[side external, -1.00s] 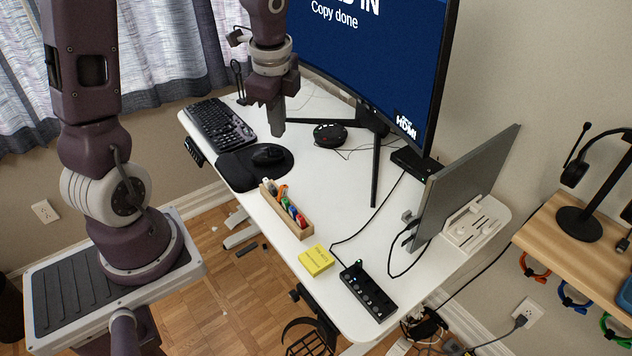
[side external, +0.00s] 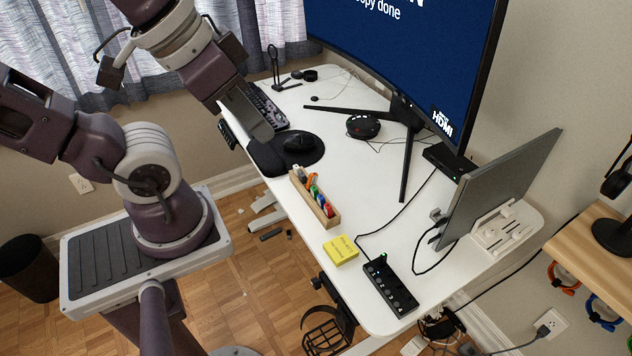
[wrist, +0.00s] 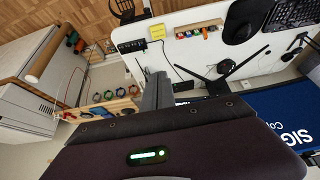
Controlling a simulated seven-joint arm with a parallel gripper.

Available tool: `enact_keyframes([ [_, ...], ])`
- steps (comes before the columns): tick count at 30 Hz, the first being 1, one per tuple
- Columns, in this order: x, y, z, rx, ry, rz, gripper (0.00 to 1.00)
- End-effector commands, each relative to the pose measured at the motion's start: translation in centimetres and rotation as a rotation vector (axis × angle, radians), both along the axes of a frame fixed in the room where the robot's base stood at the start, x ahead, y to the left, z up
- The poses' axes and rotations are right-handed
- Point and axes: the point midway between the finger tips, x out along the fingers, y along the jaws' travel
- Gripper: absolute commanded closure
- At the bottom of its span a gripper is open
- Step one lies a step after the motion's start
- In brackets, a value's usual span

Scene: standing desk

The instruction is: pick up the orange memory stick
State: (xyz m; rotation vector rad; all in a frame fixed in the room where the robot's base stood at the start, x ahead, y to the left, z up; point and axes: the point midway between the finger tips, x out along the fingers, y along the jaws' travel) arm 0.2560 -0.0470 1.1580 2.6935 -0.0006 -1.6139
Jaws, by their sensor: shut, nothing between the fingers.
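An orange stick (side external: 313,178) is in the far part of the narrow wooden tray (side external: 333,222) on the white desk, among several coloured sticks. My gripper (side external: 262,128) is shut and empty. It is tilted, with its fingers pointing down and to the right, and in the picture it lies up and left of the tray, in front of the keyboard's near end. The fingers (wrist: 157,92) also show in the wrist view, well apart from the tray.
A black mouse (side external: 298,143) on its dark pad is near the tray's far end. A yellow note block (side external: 341,250) and a black power strip (side external: 389,287) are at the near end. A curved monitor (side external: 410,60) and an upright grey panel (side external: 500,185) line the back.

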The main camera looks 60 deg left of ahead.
Motion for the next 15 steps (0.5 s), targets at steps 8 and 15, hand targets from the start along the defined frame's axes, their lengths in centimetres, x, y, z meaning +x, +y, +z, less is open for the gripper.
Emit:
enact_keyframes([
  [8,0.03,0.01,0.01,0.001,0.000,0.000,1.00],
  [15,0.04,0.02,0.02,0.001,0.000,0.000,0.88],
])
